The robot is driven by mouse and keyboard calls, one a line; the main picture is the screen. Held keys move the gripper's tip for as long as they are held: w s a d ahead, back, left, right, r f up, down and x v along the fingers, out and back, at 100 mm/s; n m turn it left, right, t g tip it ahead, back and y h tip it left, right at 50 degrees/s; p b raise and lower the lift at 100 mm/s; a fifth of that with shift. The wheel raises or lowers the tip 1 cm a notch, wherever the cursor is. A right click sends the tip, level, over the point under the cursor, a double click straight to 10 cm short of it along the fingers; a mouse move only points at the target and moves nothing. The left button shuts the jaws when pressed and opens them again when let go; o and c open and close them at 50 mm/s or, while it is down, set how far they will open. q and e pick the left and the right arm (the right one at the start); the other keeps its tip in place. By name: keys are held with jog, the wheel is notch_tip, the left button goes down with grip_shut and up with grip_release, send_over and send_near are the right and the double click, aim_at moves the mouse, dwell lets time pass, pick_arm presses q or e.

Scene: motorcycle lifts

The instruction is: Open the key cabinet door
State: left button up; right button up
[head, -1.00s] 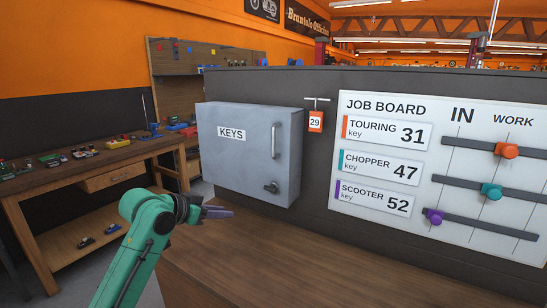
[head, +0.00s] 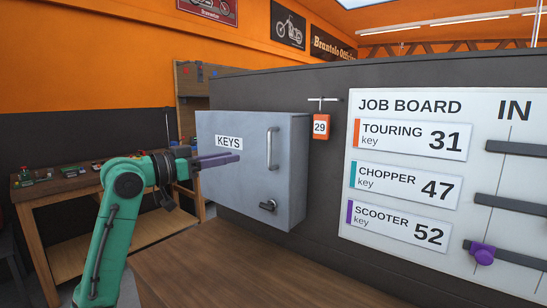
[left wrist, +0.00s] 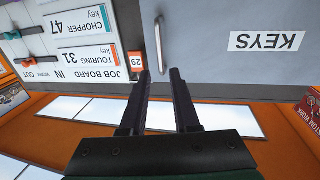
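The grey key cabinet (head: 250,190) is mounted on the dark panel, its door closed, with a "KEYS" label on the front. A vertical bar handle (head: 272,148) sits on the door's right side, with a small dark latch (head: 267,206) below it. My left gripper (head: 238,158) is in front of the door, left of the handle and apart from it. In the left wrist view, which is upside down, its two fingers (left wrist: 158,75) are parted with nothing between them, and the handle (left wrist: 159,45) shows just beyond the tips. My right gripper is not in view.
An orange tag "29" (head: 321,126) hangs on a hook right of the cabinet. The job board (head: 400,220) with sliders is further right. A wooden counter (head: 215,268) lies below. A workbench (head: 55,190) stands at the left.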

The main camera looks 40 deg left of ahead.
pick_arm(q)
jog(key=p, duration=0.8)
send_over(269, 167)
jog(key=shift+a+r, duration=0.25)
jog(key=shift+a, duration=0.05)
jog(key=shift+w+f, duration=0.15)
jog(key=shift+w, duration=0.1)
jog(key=shift+d+f, duration=0.1)
jog(key=shift+f, duration=0.05)
grip_shut()
